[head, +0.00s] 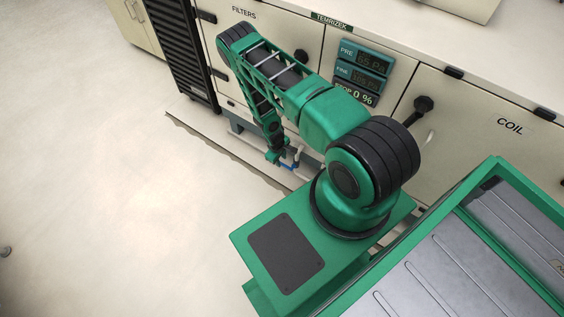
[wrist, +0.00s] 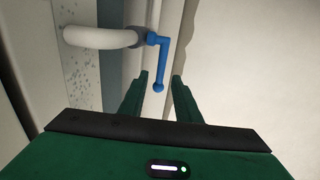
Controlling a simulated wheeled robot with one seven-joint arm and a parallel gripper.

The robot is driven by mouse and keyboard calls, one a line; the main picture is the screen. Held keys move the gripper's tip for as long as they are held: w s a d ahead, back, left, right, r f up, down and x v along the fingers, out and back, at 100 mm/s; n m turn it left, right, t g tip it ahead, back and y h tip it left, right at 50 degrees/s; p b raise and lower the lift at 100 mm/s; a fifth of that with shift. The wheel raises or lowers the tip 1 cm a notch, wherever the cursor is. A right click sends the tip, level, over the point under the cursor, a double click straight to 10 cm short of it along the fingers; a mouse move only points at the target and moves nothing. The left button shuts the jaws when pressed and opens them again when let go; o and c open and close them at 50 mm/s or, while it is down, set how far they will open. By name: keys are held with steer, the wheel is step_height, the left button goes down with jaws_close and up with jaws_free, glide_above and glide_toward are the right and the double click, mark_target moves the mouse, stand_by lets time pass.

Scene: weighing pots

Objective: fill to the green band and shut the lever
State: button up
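The blue lever (wrist: 161,62) is mounted on a white pipe (wrist: 95,37) in the wrist view and hangs down to a round knob. In the head view the lever (head: 289,165) shows as a small blue piece low by the cabinet base. My gripper (wrist: 161,78) is open. Its two green fingers appear on either side of the lever's lower end, with a gap on both sides; I cannot tell the depth. In the head view my gripper (head: 277,157) is low beside the lever. I cannot make out a green band or a fill level.
The cabinet has a display panel (head: 360,72) reading about 65 Pa, 105 Pa and STOP 0 %; the digits are small. A black handle (head: 423,104) sticks out of the COIL door (head: 480,130). A black louvred panel (head: 180,50) stands left.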

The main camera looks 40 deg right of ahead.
steer(key=shift+w+d+f, duration=0.1)
steer(key=shift+d+f, duration=0.05)
steer(key=shift+f, duration=0.6)
steer(key=shift+d+f, duration=0.15)
steer(key=shift+f, duration=0.6)
